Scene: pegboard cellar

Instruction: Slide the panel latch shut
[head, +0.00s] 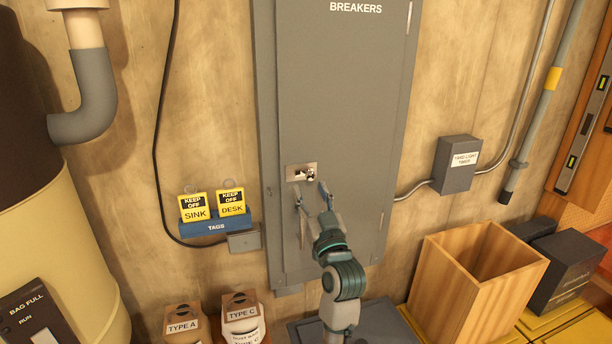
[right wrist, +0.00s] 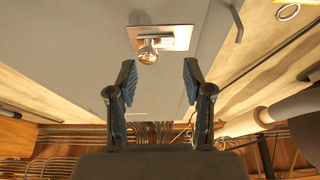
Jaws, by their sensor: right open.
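The grey breaker panel door (head: 345,105) is closed against the wall. Its latch is a small metal plate (head: 290,173) with a slot and a shiny round knob (head: 310,175). The knob is at the right part of the plate in the head view. My right gripper (head: 311,188) is just below the plate, fingers apart and pointing up at it. In the right wrist view the plate (right wrist: 181,37) and knob (right wrist: 147,54) are beyond the open fingertips (right wrist: 159,75), with nothing between the fingers. My left gripper is out of view.
A blue tag rack (head: 215,227) with yellow tags is left of the panel. A grey timer box (head: 456,165) is to the right. Below stand an open wooden box (head: 432,285) and paper bags (head: 242,318). The door face around the latch is clear.

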